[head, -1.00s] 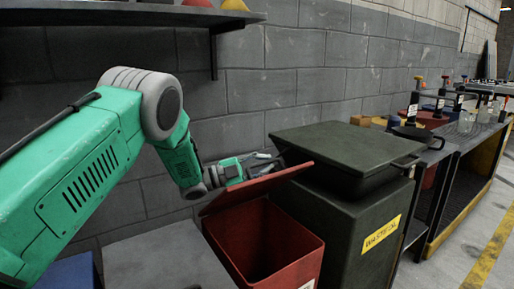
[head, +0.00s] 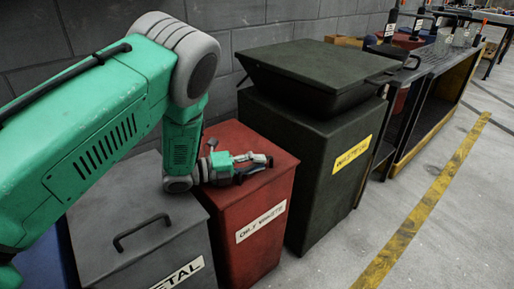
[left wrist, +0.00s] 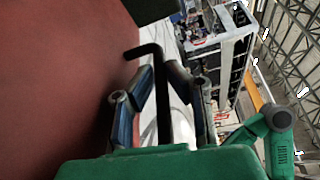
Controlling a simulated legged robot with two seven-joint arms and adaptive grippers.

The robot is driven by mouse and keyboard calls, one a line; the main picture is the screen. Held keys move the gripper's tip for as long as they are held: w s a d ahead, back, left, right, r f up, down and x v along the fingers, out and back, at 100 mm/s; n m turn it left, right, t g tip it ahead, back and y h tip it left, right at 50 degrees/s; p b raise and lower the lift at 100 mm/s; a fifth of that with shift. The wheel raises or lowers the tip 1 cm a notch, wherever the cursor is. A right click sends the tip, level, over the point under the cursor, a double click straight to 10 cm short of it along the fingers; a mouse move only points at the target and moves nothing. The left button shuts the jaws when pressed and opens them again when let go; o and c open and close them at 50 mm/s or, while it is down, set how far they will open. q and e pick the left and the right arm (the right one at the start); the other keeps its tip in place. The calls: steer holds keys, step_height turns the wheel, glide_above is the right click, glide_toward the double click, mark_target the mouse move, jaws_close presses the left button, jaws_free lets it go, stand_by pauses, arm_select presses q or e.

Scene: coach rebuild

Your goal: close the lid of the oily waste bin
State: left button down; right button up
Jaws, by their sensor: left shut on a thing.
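The red oily waste bin (head: 265,235), with a white "OILY WASTE" label, stands in the middle of the head view. Its red lid (head: 262,136) lies down flat over the bin's mouth, with no gap that I can make out. My left gripper (head: 258,161) is low over the lid. In the left wrist view its fingers (left wrist: 160,92) are shut on the black lid handle (left wrist: 150,50), beside the red lid face (left wrist: 60,70). In the head view the gripper mostly hides the handle. My right gripper is not in view.
A grey metal bin (head: 150,250) with a handled lid stands close on the left. A dark green waste oil bin (head: 315,165) with a raised, wide top stands close on the right. The block wall is behind. The floor at right (head: 460,240) is clear.

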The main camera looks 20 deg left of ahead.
arm_select(q)
steer(key=shift+d+f, duration=0.2)
steer(key=shift+f, duration=0.1)
steer(key=shift+s+f, duration=0.1)
steer(key=shift+s+f, duration=0.1)
steer(key=shift+f, duration=0.1)
steer(key=c, duration=1.9)
jaws_free()
steer(key=shift+f, duration=0.1)
steer(key=v, duration=1.2)
steer(key=shift+a, duration=0.15)
steer(key=shift+r, duration=0.3)
steer(key=shift+d, duration=0.2)
steer(key=shift+a, duration=0.2)
